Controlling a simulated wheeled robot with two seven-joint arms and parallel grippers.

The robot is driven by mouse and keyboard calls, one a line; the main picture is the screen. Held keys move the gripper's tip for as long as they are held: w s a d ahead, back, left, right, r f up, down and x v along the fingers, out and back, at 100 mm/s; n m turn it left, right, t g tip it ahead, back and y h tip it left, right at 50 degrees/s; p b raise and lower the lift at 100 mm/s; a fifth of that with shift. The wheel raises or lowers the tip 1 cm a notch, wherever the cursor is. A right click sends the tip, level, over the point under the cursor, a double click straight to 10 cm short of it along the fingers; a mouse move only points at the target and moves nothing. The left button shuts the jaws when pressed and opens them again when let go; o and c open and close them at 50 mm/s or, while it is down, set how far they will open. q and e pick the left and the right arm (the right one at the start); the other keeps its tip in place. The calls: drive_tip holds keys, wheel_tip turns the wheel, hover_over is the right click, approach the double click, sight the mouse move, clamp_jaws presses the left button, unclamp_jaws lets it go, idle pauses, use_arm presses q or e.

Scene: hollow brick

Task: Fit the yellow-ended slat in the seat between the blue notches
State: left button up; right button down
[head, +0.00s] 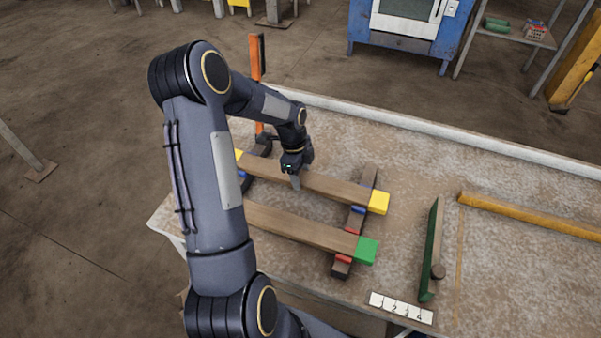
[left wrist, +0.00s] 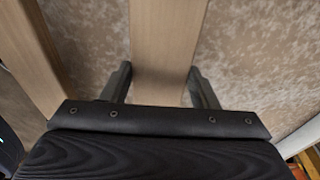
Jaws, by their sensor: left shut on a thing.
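The yellow-ended slat (head: 335,187) is a brown wooden bar with a yellow block at each end. It lies across the tops of two dark rails. My left gripper (head: 295,181) is shut on it near its middle, fingers pointing down. In the left wrist view the slat (left wrist: 166,45) passes between the two fingers (left wrist: 160,85). A blue notch mark (head: 358,209) shows on the right rail (head: 369,178) just on the near side of the slat. Another blue mark (head: 241,174) shows at the left. I cannot tell whether the slat is fully down. My right gripper is not in view.
A green-ended slat (head: 300,227) lies parallel on the near side, by red marks (head: 350,230). A pale ledge (head: 400,122) borders the table's far edge.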

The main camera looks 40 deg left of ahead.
use_arm(q)
drive_tip(key=o, duration=1.3)
drive_tip(key=r, duration=0.5)
drive_tip(key=a+r+p, duration=0.1)
drive_tip(key=r, duration=0.1)
drive_tip(key=shift+s+r, duration=0.2)
drive_tip(key=shift+r, duration=0.15)
drive_tip(key=shift+r, duration=0.3)
drive_tip(key=s+d+r+n+t+p, duration=0.1)
drive_tip(key=s+d+r+n+p, duration=0.3)
drive_tip(key=r, duration=0.6)
drive_tip(key=s+d+r+n+t+h+p, duration=0.1)
drive_tip(key=s+d+r+n+t+p, duration=0.1)
drive_tip(key=s+d+r+n, duration=0.4)
drive_tip(key=s+d+r+n+t+h+p, duration=0.1)
drive_tip(key=s+d+r+n+t+p, duration=0.1)
drive_tip(key=s+d+r+n, duration=0.4)
drive_tip(key=s+d+p, duration=0.1)
drive_tip(key=s+d, duration=0.1)
drive_tip(key=s, duration=0.3)
drive_tip(key=shift+s+d+p, duration=0.15)
drive_tip(key=shift+d+p, duration=0.2)
drive_tip(key=shift+p, duration=0.05)
